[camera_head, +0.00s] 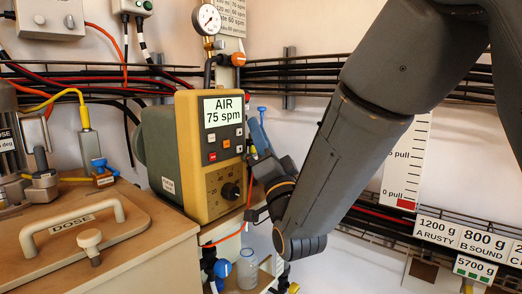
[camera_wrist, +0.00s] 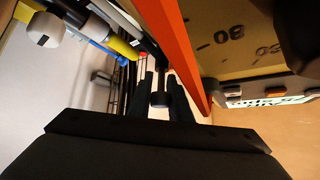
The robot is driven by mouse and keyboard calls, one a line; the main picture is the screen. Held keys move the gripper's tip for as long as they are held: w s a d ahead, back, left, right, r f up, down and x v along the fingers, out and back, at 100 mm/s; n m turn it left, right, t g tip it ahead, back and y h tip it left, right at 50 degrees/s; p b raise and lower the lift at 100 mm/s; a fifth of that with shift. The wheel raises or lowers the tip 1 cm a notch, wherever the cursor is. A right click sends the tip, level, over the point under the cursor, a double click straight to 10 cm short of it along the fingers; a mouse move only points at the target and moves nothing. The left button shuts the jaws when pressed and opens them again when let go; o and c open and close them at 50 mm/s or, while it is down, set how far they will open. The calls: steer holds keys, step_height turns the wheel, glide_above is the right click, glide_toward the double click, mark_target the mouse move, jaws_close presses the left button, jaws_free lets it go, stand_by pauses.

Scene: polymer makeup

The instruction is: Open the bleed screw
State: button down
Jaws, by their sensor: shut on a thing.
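The yellow dosing pump (camera_head: 215,150) shows "AIR 75 spm" on its display and has a black dial knob (camera_head: 230,191) low on its front. My gripper (camera_head: 252,215) is at the pump's lower right, partly hidden by my own wrist. In the wrist view my gripper's two dark fingers (camera_wrist: 163,97) are shut on a small black round-ended piece (camera_wrist: 159,99) between them. It appears to be the bleed screw, but no label shows. How far it is turned cannot be told.
An orange tube (camera_wrist: 185,55) runs close beside the fingers, with the pump's face just beyond. A cover marked DOSE (camera_head: 130,235) lies at left. A pressure gauge (camera_head: 208,19) is above the pump.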

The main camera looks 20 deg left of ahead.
steer(key=shift+s+n+g+y+b, duration=0.1)
steer(key=shift+n+g+y+b, duration=0.4)
steer(key=shift+n+y+b, duration=0.65)
steer(key=shift+r+n, duration=0.1)
steer(key=shift+n, duration=0.25)
steer(key=shift+s+a, duration=0.1)
steer(key=c, duration=1.6)
jaws_free()
steer(key=shift+c, duration=0.2)
steer(key=shift+r+m+h+p, duration=0.1)
steer(key=shift+m+h+p, duration=0.3)
steer(key=shift+p, duration=0.2)
